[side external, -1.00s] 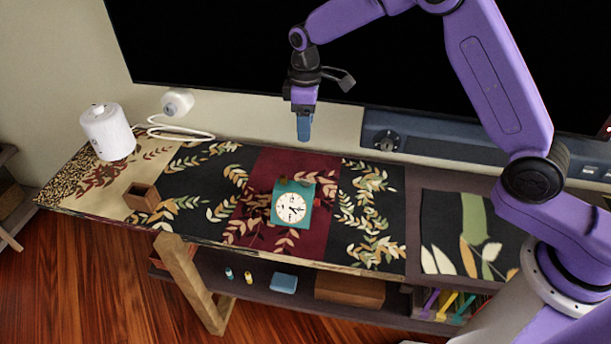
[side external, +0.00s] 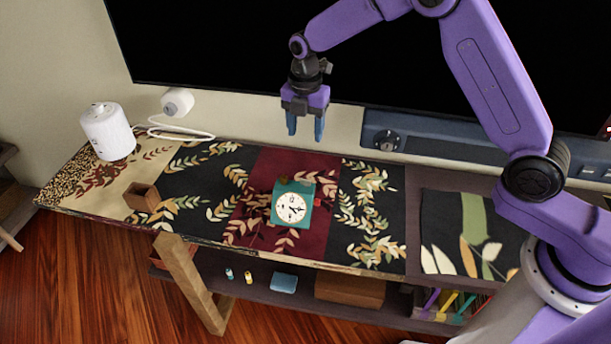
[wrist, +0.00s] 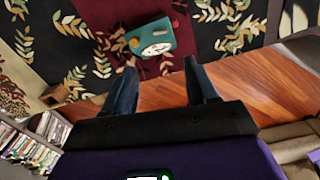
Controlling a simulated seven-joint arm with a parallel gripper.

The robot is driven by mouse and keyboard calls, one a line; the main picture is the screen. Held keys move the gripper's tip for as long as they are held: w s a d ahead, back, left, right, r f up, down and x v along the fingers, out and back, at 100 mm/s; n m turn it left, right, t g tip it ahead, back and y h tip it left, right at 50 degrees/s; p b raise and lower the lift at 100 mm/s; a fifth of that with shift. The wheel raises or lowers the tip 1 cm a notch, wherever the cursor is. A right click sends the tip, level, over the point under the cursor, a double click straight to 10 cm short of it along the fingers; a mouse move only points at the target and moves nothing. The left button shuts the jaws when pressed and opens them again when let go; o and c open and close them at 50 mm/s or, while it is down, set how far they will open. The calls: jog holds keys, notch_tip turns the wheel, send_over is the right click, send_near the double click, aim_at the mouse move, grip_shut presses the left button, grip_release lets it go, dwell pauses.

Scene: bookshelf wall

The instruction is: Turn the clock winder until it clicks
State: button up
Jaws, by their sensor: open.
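The teal clock (side external: 292,213) with a white face sits on the dark red part of the patterned cloth. It also shows in the wrist view (wrist: 154,35). A brownish-orange knob (wrist: 134,42) and a small red knob (wrist: 175,24) stick out from it; I cannot tell which is the winder. My gripper (side external: 305,132) points down with blue fingers apart and empty. It is well above the table and, in the side view, above the clock in the picture. In the wrist view my gripper (wrist: 160,66) has the clock beyond its fingertips.
A white cylinder (side external: 108,132) and a small open wooden box (side external: 142,197) stand on the left. A white cable (side external: 180,134) lies at the back. A blue-grey bar with a dial (side external: 386,140) stands behind, below the black screen (side external: 220,50). Cloth around the clock is clear.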

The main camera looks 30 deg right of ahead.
aim_at(306, 180)
notch_tip(306, 180, down, 16)
jog(key=shift+r, duration=0.1)
dwell(0.4)
jog(key=c, duration=1.1)
